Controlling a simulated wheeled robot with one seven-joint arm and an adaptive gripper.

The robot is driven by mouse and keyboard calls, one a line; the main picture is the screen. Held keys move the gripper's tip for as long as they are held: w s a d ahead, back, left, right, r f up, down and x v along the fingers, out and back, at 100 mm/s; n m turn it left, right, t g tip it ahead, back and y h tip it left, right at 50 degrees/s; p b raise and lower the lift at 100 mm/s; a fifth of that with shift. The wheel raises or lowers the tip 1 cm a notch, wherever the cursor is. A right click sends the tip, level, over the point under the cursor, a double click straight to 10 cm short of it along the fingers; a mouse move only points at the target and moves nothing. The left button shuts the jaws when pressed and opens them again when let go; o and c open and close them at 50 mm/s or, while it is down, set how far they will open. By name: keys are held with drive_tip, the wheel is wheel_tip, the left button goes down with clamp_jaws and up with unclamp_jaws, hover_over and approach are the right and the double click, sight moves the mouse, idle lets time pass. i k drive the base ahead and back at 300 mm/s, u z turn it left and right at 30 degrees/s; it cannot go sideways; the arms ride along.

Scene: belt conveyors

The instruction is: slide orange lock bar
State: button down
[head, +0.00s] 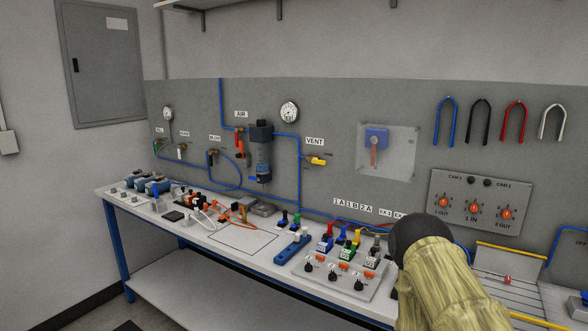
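Several orange parts are in the head view, and I cannot tell for sure which is the lock bar. Small orange pieces (343,267) sit in a row on the sloped grey panel, in front of the coloured blocks. An orange-red upright piece (239,146) is on the air line below the AIR label. An orange lever (374,153) hangs from a blue box (376,137) on a clear wall plate. My arm, in a yellowish cover with a black joint, rises at the lower right, close to the sloped panel. My gripper's fingers do not show.
A long workbench (241,240) with blue legs runs along the grey wall board. It carries connectors, hoses and a blue block (292,249). A panel with orange knobs (480,203) and several hanging U-shaped loops are at the right. A yellow-railed conveyor (511,286) is beyond my arm.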

sight(240, 156)
drive_tip(key=u, duration=0.95)
drive_tip(key=i, duration=0.85)
drive_tip(key=u, duration=0.25)
